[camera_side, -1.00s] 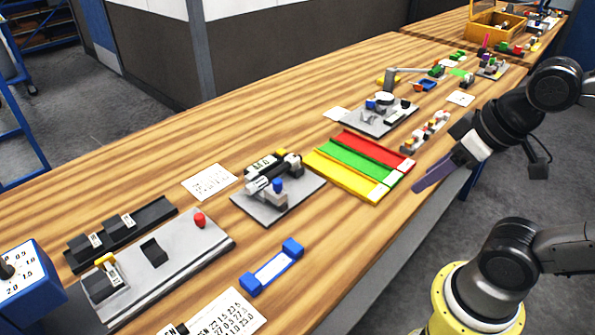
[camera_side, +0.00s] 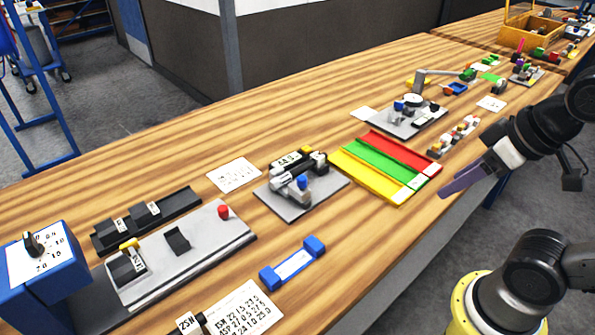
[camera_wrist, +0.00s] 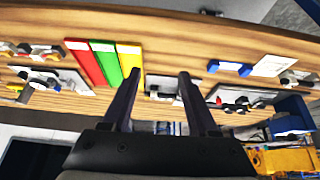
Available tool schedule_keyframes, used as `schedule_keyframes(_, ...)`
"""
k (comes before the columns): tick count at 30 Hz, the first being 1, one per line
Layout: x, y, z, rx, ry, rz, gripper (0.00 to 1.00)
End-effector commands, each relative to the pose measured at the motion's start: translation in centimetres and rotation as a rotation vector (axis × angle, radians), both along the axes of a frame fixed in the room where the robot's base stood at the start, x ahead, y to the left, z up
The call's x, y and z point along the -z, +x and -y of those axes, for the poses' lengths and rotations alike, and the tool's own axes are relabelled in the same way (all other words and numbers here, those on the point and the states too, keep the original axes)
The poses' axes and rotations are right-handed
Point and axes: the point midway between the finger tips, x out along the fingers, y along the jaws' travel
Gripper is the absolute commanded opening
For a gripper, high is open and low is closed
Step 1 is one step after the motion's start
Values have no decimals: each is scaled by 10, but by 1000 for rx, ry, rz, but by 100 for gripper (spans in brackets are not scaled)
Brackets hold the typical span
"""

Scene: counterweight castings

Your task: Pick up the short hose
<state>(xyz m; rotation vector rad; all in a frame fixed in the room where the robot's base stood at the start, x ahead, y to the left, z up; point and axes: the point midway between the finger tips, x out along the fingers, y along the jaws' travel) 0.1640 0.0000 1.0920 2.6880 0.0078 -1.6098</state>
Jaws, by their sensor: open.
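I cannot make out a short hose for certain in either view; the small parts are too small to tell apart. My gripper (camera_side: 462,183) is beside the near edge of the bench, to the right of the red, green and yellow tray (camera_side: 372,187). In the wrist view my gripper (camera_wrist: 158,77) shows two dark fingers spread apart with nothing between them. The tray (camera_wrist: 104,64) shows there left of the fingers. No part touches the fingers.
A grey plate with a dark fixture (camera_side: 300,200), a blue holder (camera_side: 292,263) and a long grey plate (camera_side: 205,235) stand on the bench. A row of small parts (camera_side: 455,137) and another fixture plate (camera_side: 405,122) lie beyond the tray. Bare wood lies along the back.

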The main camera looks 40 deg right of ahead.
Motion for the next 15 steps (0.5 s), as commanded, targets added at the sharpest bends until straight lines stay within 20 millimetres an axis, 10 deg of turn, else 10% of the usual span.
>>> schedule_keyframes(5,-1,-4,0,-130,-68,-23,60)
schedule_keyframes(15,-83,51,-2,-646,-318,-53,60)
